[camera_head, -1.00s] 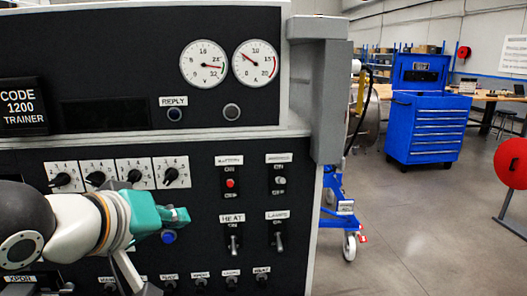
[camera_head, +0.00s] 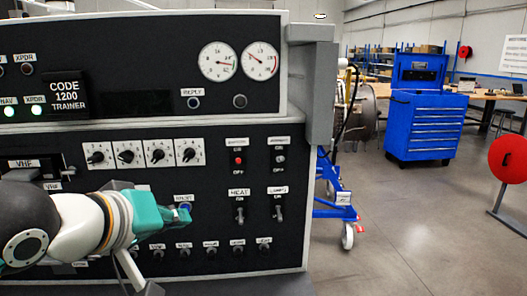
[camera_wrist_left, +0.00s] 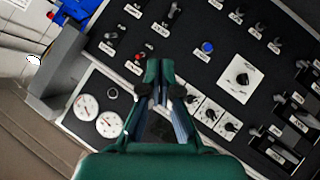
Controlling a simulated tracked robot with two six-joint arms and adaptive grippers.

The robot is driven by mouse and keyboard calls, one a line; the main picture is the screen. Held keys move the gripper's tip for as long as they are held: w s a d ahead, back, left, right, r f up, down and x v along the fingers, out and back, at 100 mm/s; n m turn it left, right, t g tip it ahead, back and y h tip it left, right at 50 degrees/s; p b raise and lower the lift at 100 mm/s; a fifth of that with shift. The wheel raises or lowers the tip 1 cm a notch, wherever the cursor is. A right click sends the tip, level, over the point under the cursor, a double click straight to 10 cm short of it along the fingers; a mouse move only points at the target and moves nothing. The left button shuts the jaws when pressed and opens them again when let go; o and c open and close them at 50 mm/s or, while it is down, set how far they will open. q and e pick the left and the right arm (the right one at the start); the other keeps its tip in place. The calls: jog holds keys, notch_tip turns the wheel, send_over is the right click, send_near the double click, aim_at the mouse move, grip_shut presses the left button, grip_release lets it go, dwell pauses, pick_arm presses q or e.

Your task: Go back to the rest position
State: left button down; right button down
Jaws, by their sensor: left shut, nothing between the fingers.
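My left gripper (camera_head: 178,216) comes in from the left in the head view, in front of the lower part of a black trainer panel (camera_head: 140,222). Its green fingers are shut and empty, and they also show in the left wrist view (camera_wrist_left: 160,82). In the head view the fingertips overlap a blue button (camera_head: 186,207). In the wrist view that blue button (camera_wrist_left: 208,47) is clear of the fingers, off to their right. I cannot tell how far the fingertips are from the panel. My right gripper is in neither view.
The panel carries a row of rotary knobs (camera_head: 142,153), toggle switches (camera_head: 239,207) and two gauges (camera_head: 238,61). A grey side post (camera_head: 321,90) edges it. To the right are a blue-framed stand (camera_head: 336,205), a blue tool cabinet (camera_head: 424,125), a red reel (camera_head: 512,158) and open floor.

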pick_arm(q)
jog(key=w+a+f+n+g+y, duration=0.1)
jog(key=w+f+g, duration=0.15)
jog(key=f, duration=0.65)
jog(key=w+a+f+g+y, duration=0.1)
jog(key=w+a+f+g, duration=0.15)
jog(key=f, duration=0.65)
notch_tip(320, 180, down, 18)
jog(key=s+g+p, duration=0.1)
jog(key=s+g, duration=0.2)
jog(key=s+d+f+m+g+h, duration=0.1)
jog(key=s+d+f, duration=0.1)
jog(key=s+f, duration=0.7)
jog(key=s+d+f+m+g+h, duration=0.1)
jog(key=s+d+f+m, duration=0.1)
jog(key=s+f, duration=0.7)
notch_tip(320, 180, down, 4)
jog(key=shift+s+d+f+p, duration=0.1)
jog(key=shift+s+d+p, duration=0.15)
jog(key=shift+p, duration=0.1)
jog(key=shift+w+d, duration=0.1)
